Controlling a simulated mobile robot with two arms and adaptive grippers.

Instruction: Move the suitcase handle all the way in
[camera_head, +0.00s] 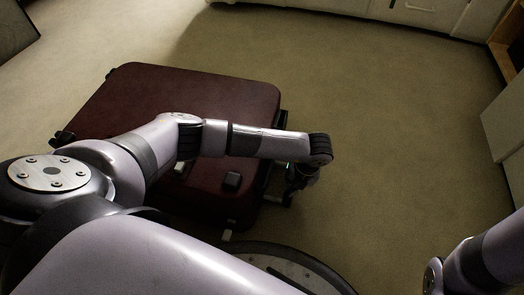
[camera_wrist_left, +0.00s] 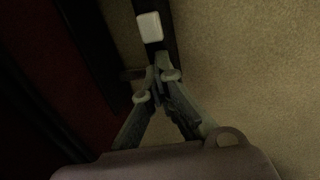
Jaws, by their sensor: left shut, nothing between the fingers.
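A dark red suitcase (camera_head: 200,92) lies flat on the carpet, partly covered by my left arm. A dark handle frame (camera_head: 285,122) runs along its right side, a small gap from the body. My left gripper (camera_head: 291,197) points down at the near end of this frame. In the left wrist view, my left gripper (camera_wrist_left: 160,72) is shut with its fingertips close together, at a dark bar (camera_wrist_left: 167,40) with a pale block on it. I cannot tell if the tips touch the bar. The suitcase (camera_wrist_left: 60,50) shows dimly at left. My right gripper is out of view.
The carpet (camera_head: 390,140) right of the suitcase is clear. Pale cabinets (camera_head: 415,8) stand along the back, and another pale unit (camera_head: 504,112) at the right edge. Part of my right arm shows at the lower right.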

